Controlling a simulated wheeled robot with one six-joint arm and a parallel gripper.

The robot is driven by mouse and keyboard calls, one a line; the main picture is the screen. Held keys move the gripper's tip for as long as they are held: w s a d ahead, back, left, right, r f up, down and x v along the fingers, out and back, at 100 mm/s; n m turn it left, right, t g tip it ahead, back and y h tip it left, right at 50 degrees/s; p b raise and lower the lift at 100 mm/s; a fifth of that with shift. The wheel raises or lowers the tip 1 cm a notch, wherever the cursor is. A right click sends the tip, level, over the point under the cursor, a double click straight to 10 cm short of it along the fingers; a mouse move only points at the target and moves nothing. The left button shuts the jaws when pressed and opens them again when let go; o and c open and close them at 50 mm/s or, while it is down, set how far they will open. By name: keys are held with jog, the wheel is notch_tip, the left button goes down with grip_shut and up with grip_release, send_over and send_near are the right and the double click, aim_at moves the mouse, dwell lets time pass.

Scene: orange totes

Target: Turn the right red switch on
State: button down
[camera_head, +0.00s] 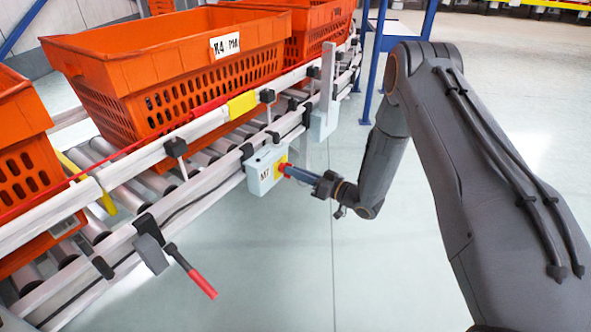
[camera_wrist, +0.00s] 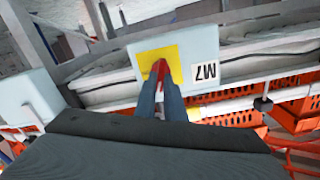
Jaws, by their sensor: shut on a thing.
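The red switch (camera_wrist: 160,68) sits on a yellow plate (camera_wrist: 176,56) on the front of a pale box labelled M7 (camera_wrist: 207,88). In the head view the box (camera_head: 262,180) is mounted on the conveyor's side rail, and the switch (camera_head: 282,168) shows as a small red spot. My gripper (camera_head: 289,171) reaches it from the right. In the wrist view my gripper's blue fingers (camera_wrist: 161,90) are close together on the red switch. They hide its lower part, so its exact angle is hard to tell.
A second pale box (camera_head: 322,124) is on the rail farther back; one also shows at left in the wrist view (camera_wrist: 25,95). A red-handled lever (camera_head: 195,277) juts out at the front. Orange totes (camera_head: 180,60) stand on the roller conveyor. The floor at right is clear.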

jog(key=m+p, duration=0.1)
jog(key=m, duration=0.3)
jog(key=m+p, duration=0.1)
jog(key=m, duration=0.4)
jog(key=m+p, duration=0.1)
jog(key=m, duration=0.3)
jog(key=shift+w+d+f, duration=0.15)
jog(key=shift+f, duration=0.2)
jog(key=shift+m, duration=0.5)
jog(key=c, duration=1.8)
grip_release()
jog(key=shift+c, duration=0.2)
jog(key=shift+d, duration=0.1)
